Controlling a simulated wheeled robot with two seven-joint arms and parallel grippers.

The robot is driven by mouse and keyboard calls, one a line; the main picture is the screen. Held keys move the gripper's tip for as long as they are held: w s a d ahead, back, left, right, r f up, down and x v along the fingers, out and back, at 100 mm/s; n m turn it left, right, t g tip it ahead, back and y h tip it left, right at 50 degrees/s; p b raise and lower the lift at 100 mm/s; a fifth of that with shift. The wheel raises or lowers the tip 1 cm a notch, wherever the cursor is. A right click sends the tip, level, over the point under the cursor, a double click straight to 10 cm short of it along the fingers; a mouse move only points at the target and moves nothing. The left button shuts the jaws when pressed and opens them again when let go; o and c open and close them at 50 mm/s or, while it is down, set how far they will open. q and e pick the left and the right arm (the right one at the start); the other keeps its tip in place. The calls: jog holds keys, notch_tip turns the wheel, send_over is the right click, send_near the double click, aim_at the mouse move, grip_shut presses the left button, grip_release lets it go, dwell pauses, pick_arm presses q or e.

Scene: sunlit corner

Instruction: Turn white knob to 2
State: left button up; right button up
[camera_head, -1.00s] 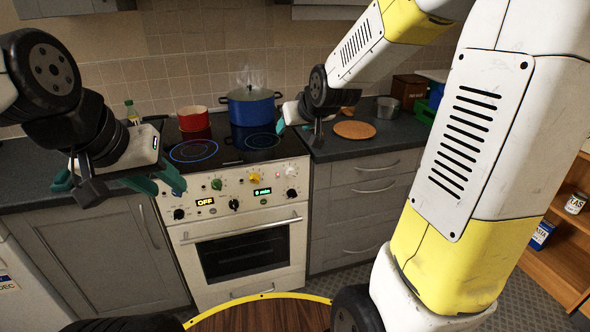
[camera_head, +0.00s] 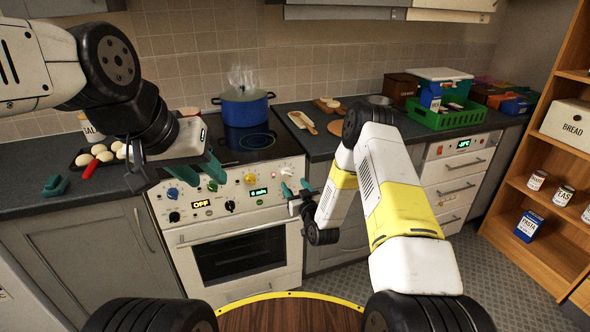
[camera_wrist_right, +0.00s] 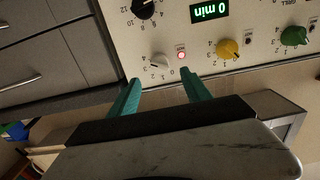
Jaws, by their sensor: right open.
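The white knob (camera_head: 287,171) is at the right end of the cream stove panel (camera_head: 232,196). In the right wrist view, the white knob (camera_wrist_right: 160,60) shows small digits around it; I cannot tell which its pointer marks. A lit red lamp (camera_wrist_right: 181,55) is beside it. My right gripper (camera_head: 297,191) is just in front of the panel, below the knob. Its teal fingers (camera_wrist_right: 162,92) are apart and empty, with the knob beyond the gap between their tips. My left gripper (camera_head: 205,170) hangs over the stove's left side, its finger spacing unclear.
Blue (camera_head: 171,193), green (camera_head: 212,186) and yellow (camera_head: 250,178) knobs share the panel. A steaming blue pot (camera_head: 244,107) stands on the hob. A tray with eggs (camera_head: 103,153) lies left. A green crate (camera_head: 445,115) stands on the right counter.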

aim_at(288, 175)
jog(key=x, duration=0.7)
jog(key=shift+w+f, duration=0.25)
jog(key=shift+w, duration=0.05)
grip_shut()
